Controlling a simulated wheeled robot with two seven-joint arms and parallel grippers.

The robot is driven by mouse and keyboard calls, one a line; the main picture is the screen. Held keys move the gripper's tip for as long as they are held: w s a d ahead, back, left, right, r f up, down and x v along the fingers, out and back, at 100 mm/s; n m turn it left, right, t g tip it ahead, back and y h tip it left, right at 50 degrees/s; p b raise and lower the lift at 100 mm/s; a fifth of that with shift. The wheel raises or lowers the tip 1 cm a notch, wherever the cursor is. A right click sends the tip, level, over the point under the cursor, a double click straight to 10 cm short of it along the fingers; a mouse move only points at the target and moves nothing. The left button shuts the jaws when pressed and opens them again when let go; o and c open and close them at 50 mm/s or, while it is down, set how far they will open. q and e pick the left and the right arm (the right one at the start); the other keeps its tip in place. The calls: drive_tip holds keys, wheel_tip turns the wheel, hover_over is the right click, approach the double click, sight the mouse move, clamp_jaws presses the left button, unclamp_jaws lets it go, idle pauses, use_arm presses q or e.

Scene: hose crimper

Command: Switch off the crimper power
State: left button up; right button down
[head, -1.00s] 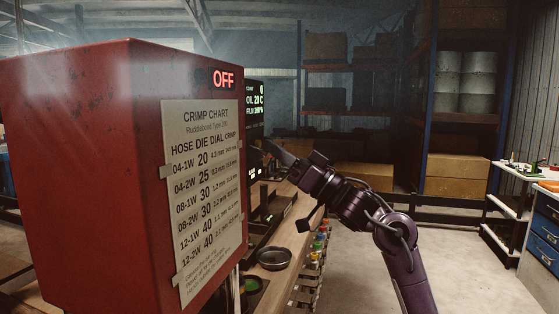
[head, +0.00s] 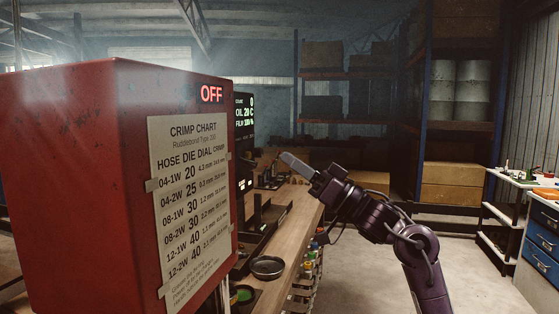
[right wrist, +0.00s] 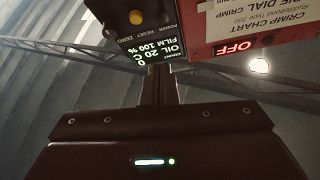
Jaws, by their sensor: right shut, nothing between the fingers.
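The crimper is a big red box (head: 80,180) on the left in the head view, with a lit red OFF sign (head: 211,94) near its top. Its dark control panel (head: 244,115) sits just behind, its display lit with oil and film readings. In the right wrist view the panel (right wrist: 145,25) appears upside down with a round yellow button (right wrist: 136,17) and the labels POWER, RESET and ZERO. The OFF sign (right wrist: 233,49) shows there too. My right gripper (head: 284,157) is shut and empty, to the right of the panel and apart from it. My left gripper is out of view.
A wooden bench (head: 290,225) runs behind the crimper, with a dark round dish (head: 267,267) on it. A crimp chart (head: 190,205) is taped to the red box. Shelves (head: 345,110) stand at the back. The floor (head: 465,270) at right is clear.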

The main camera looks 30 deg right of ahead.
drive_tip(key=b+v, duration=0.1)
drive_tip(key=v, duration=0.3)
drive_tip(key=shift+w+a, duration=0.1)
idle(0.5)
